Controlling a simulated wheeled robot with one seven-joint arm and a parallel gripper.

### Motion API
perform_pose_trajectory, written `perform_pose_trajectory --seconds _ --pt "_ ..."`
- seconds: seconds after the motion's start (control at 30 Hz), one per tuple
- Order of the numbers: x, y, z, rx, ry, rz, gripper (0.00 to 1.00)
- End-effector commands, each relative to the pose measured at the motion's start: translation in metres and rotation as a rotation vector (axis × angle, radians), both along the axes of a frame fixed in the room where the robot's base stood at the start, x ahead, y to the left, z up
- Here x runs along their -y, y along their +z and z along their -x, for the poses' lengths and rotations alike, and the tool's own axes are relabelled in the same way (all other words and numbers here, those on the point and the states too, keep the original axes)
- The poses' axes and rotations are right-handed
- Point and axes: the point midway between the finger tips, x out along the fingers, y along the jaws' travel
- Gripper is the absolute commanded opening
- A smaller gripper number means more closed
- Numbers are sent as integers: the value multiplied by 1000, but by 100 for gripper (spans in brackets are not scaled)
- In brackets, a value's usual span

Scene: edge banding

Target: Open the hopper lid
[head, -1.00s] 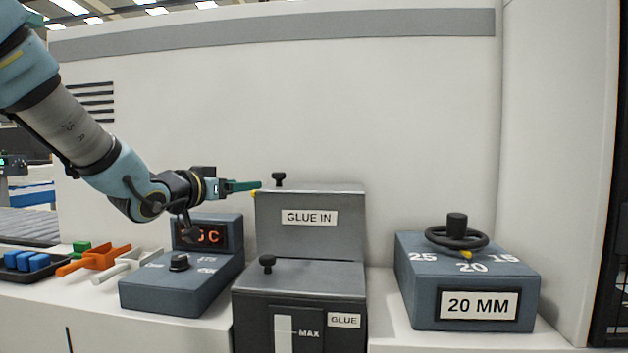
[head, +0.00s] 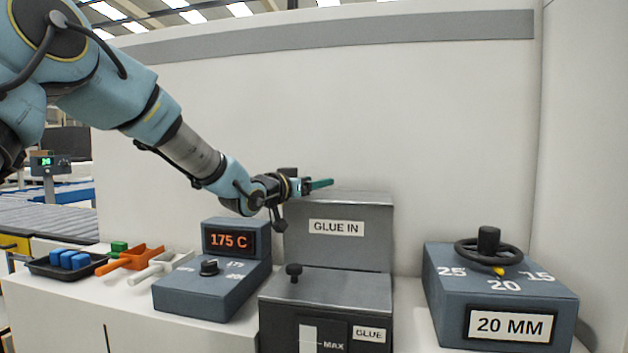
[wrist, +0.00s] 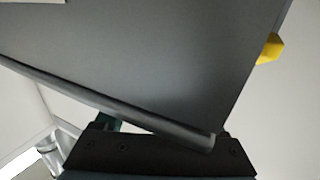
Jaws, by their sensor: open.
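The grey hopper (head: 337,250) labelled GLUE IN stands at the middle of the head view. Its lid (head: 365,198) lies flat on top and looks shut. My gripper (head: 320,184), with green fingers, is open at the top left of the hopper, at about lid height. It covers the place of the lid's black knob, so I cannot tell whether the fingers are around the knob. In the wrist view a grey hopper face (wrist: 170,60) fills most of the picture, with a yellow piece (wrist: 270,48) at its edge. A bit of green finger (wrist: 105,122) shows there, mostly hidden.
A lower glue tank (head: 345,290) with its own black knob (head: 293,272) stands in front of the hopper. A heater box (head: 212,284) reading 175 C is at left. A 20 MM box with a handwheel (head: 487,250) is at right. Scoops and a tray lie far left.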

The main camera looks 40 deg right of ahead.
Motion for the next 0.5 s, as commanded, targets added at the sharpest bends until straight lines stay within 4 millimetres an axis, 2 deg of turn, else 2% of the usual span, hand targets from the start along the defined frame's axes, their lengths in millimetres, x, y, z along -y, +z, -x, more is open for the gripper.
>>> perform_pose_trajectory --seconds 0.23,0.5 --pt "1 0 0 0 0 0 72" --pt "1 0 0 1 0 0 43"
